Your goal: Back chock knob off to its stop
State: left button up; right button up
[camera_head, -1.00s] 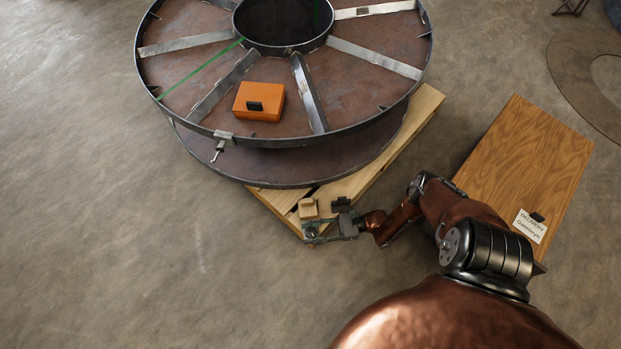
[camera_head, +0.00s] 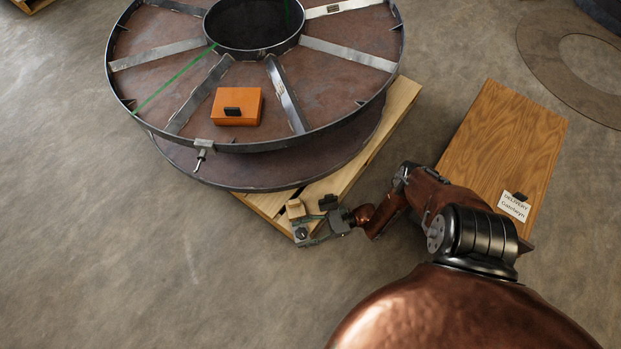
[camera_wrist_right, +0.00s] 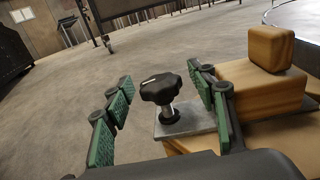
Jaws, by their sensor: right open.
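The chock knob (camera_wrist_right: 161,88) is a black lobed knob with a white line on top, upright on a threaded metal stud. The stud rises from a grey metal plate (camera_wrist_right: 184,122) beside the stepped wooden chock (camera_wrist_right: 265,89). My right gripper (camera_wrist_right: 161,95) is open, its green-padded fingers on either side of the knob, with gaps visible on both sides. In the head view, my right gripper (camera_head: 309,230) is at the pallet's near corner, around the small dark knob (camera_head: 301,233), next to the wooden chock (camera_head: 295,208). My left gripper is out of view.
A large steel reel (camera_head: 185,150) stands on the wooden pallet (camera_head: 262,202), with an orange box (camera_head: 237,106) on it. A wooden crate (camera_head: 505,140) with a delivery label is right of my arm. Floor (camera_head: 120,260) to the left is clear.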

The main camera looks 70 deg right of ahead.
jog(key=v, duration=1.1)
jog(key=shift+s+d, duration=0.25)
